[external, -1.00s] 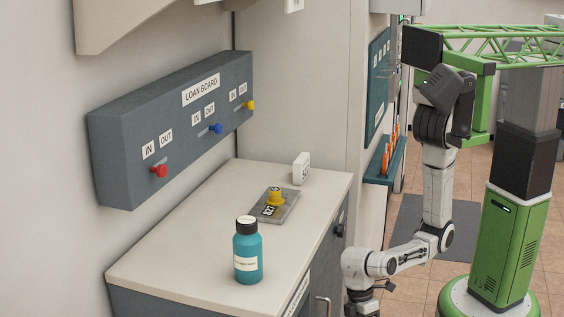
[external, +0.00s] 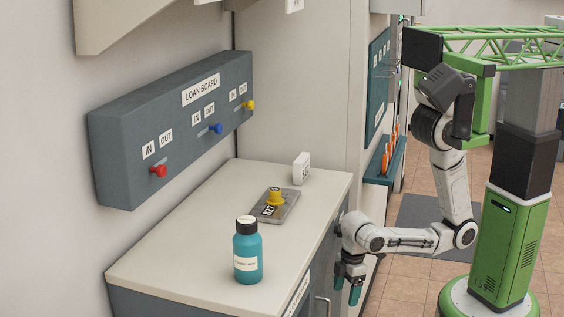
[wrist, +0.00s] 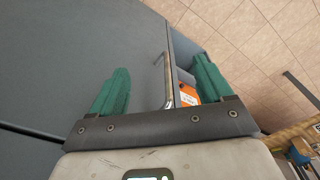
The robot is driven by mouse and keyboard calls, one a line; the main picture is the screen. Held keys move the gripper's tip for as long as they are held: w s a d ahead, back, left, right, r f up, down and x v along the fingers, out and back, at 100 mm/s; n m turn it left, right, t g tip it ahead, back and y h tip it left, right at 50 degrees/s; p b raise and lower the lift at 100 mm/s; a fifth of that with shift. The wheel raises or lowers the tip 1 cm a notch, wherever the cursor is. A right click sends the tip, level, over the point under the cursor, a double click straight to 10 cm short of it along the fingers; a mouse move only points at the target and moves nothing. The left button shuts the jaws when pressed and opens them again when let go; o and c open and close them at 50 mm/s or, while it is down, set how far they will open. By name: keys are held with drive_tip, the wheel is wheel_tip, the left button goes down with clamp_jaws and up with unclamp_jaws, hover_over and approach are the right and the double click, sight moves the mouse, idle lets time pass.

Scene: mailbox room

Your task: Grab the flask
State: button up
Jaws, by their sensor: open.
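The flask (external: 247,262) is a teal bottle with a black cap and a pale label. It stands upright on the front part of the pale countertop (external: 185,235) in the external view. My gripper (external: 348,296) hangs to the right of the counter, pointing down, below the level of the countertop and apart from the flask. In the wrist view my gripper (wrist: 160,90) shows two green fingers spread wide with nothing held between them. The flask does not show in the wrist view.
The loan board (external: 180,120) with red, blue and yellow knobs is on the wall. The cabinet front with a handle (wrist: 168,80) is close to my gripper.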

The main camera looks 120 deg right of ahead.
drive_tip(key=shift+o, duration=0.2)
drive_tip(key=o, duration=0.3)
drive_tip(key=shift+o, duration=0.2)
